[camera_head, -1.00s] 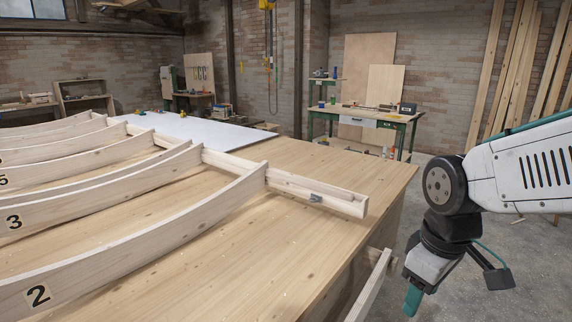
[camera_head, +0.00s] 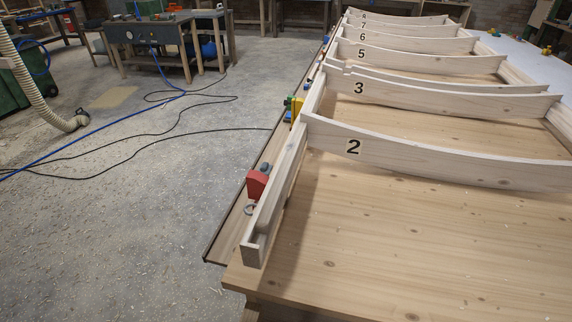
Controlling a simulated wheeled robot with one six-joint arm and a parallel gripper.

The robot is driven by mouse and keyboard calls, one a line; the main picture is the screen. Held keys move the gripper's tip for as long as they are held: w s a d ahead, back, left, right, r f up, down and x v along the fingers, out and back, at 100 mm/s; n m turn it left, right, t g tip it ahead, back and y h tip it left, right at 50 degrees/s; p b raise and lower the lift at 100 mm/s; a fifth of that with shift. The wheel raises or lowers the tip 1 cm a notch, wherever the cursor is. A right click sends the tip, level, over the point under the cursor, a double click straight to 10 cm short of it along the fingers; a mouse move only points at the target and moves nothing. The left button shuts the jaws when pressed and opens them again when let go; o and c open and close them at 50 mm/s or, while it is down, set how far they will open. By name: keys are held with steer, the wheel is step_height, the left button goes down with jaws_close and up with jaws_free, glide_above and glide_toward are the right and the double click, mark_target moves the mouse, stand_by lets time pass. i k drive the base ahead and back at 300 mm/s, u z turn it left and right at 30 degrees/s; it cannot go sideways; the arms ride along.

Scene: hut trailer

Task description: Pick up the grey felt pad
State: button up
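I cannot make out a grey felt pad in the current head view. My gripper is out of this view. The wooden bench top (camera_head: 400,235) fills the right, carrying a pale timber frame with curved numbered ribs, the nearest marked 2 (camera_head: 430,157). A red block-like object (camera_head: 257,184) with a grey-blue part sits at the frame's left side rail (camera_head: 277,185). A small grey ring-shaped item (camera_head: 249,209) lies just below it; I cannot tell what it is.
A long narrow ledge (camera_head: 227,232) runs along the bench's left edge, with yellow, green and blue items (camera_head: 294,106) on it. Cables (camera_head: 180,125) and a ribbed hose (camera_head: 40,90) lie on the floor. A workbench (camera_head: 150,40) stands at the back. Open concrete floor (camera_head: 110,230) is at left.

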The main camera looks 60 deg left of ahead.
mark_target(266, 167)
steer(key=u, duration=2.85)
steer(key=k, duration=1.25)
steer(key=u, duration=0.9)
steer(key=i, duration=3.1)
steer(key=z, duration=0.85)
steer(key=i, duration=0.75)
steer(key=z, duration=0.75)
